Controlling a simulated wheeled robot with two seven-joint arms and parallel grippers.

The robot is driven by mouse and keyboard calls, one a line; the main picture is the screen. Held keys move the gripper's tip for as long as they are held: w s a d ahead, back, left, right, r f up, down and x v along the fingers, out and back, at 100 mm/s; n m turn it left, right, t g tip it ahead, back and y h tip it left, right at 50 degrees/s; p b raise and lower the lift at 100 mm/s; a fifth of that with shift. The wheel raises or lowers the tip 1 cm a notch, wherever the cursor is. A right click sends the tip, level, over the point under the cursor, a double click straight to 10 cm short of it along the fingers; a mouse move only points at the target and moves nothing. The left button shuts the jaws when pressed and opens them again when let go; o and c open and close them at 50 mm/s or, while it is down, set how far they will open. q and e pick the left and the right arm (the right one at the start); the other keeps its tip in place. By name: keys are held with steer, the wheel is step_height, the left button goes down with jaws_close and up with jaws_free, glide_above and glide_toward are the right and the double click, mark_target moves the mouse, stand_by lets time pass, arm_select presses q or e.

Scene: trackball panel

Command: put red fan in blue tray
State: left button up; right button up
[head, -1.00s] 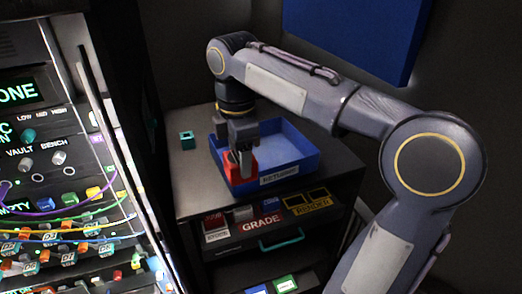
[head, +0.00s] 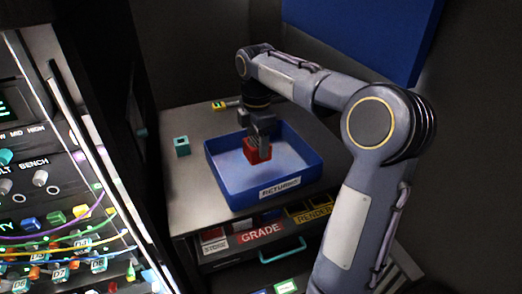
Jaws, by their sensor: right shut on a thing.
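The red fan (head: 251,153) is a small red block-like piece in the head view. My right gripper (head: 258,152) points down and is shut on it. The gripper holds it over the inside of the blue tray (head: 238,198), which carries a "RETURNS" label on its front wall. I cannot tell whether the red fan touches the tray floor. The gripper fingers hide part of the red fan. My left gripper is not in view.
The tray stands on a grey cabinet top (head: 190,200). A small teal block (head: 182,146) sits left of the tray, and a yellow-green piece (head: 219,105) lies behind it. A panel with cables and knobs (head: 60,230) stands at the left. Labelled drawers are below.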

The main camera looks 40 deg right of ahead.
steer(key=d+f, duration=0.1)
steer(key=w+d+f, duration=0.1)
steer(key=f, duration=0.1)
steer(key=shift+w+d+f, duration=0.1)
steer(key=shift+w+f, duration=0.05)
steer(key=shift+w, duration=0.05)
steer(key=shift+w+d+f, duration=0.1)
steer(key=shift+d+f, duration=0.05)
steer(key=shift+f, duration=1.55)
steer(key=o, duration=1)
steer(key=shift+f, duration=0.15)
step_height(320, 180, up, 11)
steer(key=shift+f+p, duration=0.1)
steer(key=shift+p, duration=0.3)
steer(key=shift+r, duration=0.8)
